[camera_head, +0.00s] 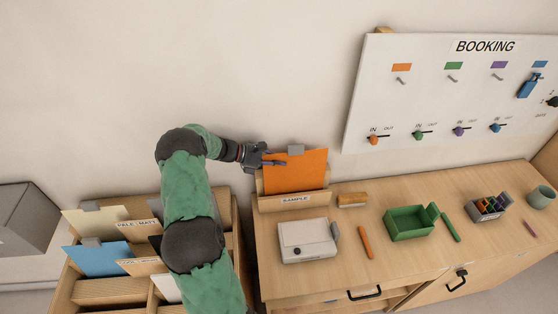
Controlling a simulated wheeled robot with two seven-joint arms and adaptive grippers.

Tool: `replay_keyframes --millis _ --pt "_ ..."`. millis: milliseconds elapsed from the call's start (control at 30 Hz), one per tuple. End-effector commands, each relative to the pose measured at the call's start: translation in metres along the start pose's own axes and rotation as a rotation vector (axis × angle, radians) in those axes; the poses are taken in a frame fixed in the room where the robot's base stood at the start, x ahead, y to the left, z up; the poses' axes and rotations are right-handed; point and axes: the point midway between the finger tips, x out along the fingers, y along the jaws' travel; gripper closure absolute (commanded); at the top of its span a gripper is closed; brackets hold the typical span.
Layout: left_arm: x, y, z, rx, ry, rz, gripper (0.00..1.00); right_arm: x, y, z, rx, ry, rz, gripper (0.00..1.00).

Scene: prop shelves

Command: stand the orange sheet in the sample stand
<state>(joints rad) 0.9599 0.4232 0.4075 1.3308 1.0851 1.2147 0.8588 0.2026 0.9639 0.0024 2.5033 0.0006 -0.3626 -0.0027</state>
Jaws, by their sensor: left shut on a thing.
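The orange sheet (297,173) stands upright, slightly tilted, in the sample stand (293,201), a wooden holder labelled "SAMPLE" on the counter. My left gripper (273,160) comes in from the left and is shut on the sheet's upper left edge. The sheet's lower edge is hidden behind the front of the stand. I cannot tell whether it rests on the bottom. My right gripper is not in view.
A white box-shaped device (306,240), an orange stick (365,241) and a green open box (408,223) sit on the counter. A wooden file rack (110,290) with sheets stands at left under my arm. The booking board (440,100) hangs behind.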

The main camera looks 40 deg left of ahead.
Motion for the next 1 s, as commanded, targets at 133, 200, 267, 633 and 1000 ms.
replay_keyframes --millis 133,200,267,633,1000 --pt "0.000 0.000 -0.001 0.001 0.000 0.001 1.00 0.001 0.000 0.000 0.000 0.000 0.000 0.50" --pt "0.000 0.000 -0.001 0.001 0.000 0.001 1.00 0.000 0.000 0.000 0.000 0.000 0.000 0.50" --pt "0.000 0.000 -0.001 0.001 0.000 0.001 1.00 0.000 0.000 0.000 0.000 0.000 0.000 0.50" --pt "0.000 0.000 -0.001 0.000 0.000 0.000 0.65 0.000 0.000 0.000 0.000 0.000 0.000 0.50" --pt "-0.028 0.001 -0.001 0.001 0.001 0.004 0.65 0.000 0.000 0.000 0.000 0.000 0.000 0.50"
